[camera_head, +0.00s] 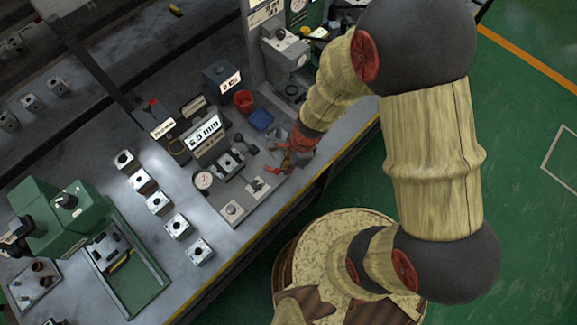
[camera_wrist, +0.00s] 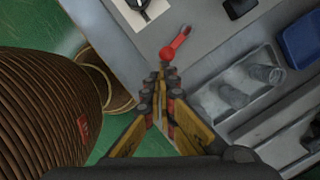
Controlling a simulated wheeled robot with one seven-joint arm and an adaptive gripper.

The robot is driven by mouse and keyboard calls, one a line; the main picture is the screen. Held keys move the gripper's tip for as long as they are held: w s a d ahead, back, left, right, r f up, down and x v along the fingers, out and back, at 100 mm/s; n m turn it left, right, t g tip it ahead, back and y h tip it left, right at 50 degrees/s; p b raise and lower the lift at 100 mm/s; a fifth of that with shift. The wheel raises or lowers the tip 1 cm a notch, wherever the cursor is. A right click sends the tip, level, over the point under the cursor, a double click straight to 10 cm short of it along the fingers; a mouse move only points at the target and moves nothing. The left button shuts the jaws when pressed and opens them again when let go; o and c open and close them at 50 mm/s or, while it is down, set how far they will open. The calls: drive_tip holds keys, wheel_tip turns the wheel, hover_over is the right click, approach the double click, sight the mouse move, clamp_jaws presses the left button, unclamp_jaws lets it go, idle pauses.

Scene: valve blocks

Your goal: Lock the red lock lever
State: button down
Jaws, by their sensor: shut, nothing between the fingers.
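The red lock lever (camera_wrist: 180,40) shows in the wrist view, above the middle, on a light grey plate (camera_wrist: 200,20). It has a round red knob at its lower left end, and its arm slants up to the right. My gripper (camera_wrist: 162,76) is shut and empty, with its fingertips just below the knob; I cannot tell whether they touch it. In the head view my gripper (camera_head: 284,160) is at the front edge of the bench, and a red lever part (camera_head: 275,172) shows beside it. The lever's pivot is small and hard to make out.
In the wrist view a grey holder with clear cylinders (camera_wrist: 240,85) and a blue bin (camera_wrist: 302,38) lie right of my gripper. In the head view a dial gauge (camera_head: 203,180), several metal blocks (camera_head: 157,203) and a green machine (camera_head: 75,215) stand on the bench. Green floor lies beyond its edge.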

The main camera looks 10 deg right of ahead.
drive_tip(key=shift+s+a+m, duration=0.2)
drive_tip(key=shift+s+m, duration=0.1)
drive_tip(key=shift+m, duration=0.2)
idle(0.7)
drive_tip(key=shift+s+a, duration=0.3)
drive_tip(key=shift+s, duration=0.05)
idle(1.3)
drive_tip(key=shift+w, duration=0.1)
